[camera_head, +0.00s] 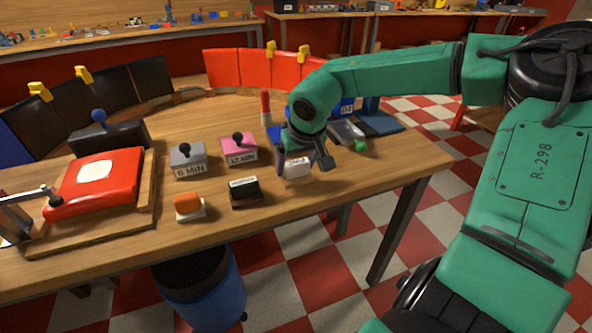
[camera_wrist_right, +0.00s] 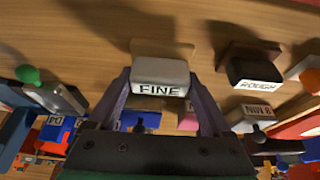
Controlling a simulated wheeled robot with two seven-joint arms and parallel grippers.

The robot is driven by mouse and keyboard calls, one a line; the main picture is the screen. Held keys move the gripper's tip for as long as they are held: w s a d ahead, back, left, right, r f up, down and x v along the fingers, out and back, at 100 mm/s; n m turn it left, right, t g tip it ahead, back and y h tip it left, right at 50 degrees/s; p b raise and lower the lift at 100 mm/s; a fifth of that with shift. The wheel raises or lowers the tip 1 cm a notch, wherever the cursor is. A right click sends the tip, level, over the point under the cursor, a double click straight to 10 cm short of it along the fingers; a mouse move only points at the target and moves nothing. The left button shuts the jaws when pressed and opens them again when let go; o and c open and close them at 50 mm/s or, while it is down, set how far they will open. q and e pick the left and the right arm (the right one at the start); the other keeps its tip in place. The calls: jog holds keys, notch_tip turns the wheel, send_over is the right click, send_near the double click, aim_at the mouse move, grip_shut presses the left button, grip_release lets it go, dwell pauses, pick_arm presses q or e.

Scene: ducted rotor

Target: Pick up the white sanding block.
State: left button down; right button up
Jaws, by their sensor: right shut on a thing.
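The white sanding block (camera_head: 296,166) is near the front right part of the wooden workbench (camera_head: 350,180). In the right wrist view the white block (camera_wrist_right: 160,76) shows its label "FINE" and sits between the two fingers. My right gripper (camera_head: 305,163) comes down over it and is shut on it. A tan layer shows at the block's far side in the wrist view. I cannot tell whether the block touches the bench or is slightly above it. My left gripper is not in view.
Behind are the grey (camera_head: 188,161) and pink (camera_head: 238,149) labelled boxes with knobs. A green ball-shaped knob (camera_head: 361,146) is close on the right.

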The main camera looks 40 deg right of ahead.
aim_at(296, 162)
notch_tip(296, 162, up, 18)
jog(key=p, duration=0.1)
jog(key=shift+r+p, duration=0.15)
jog(key=shift+p, duration=0.15)
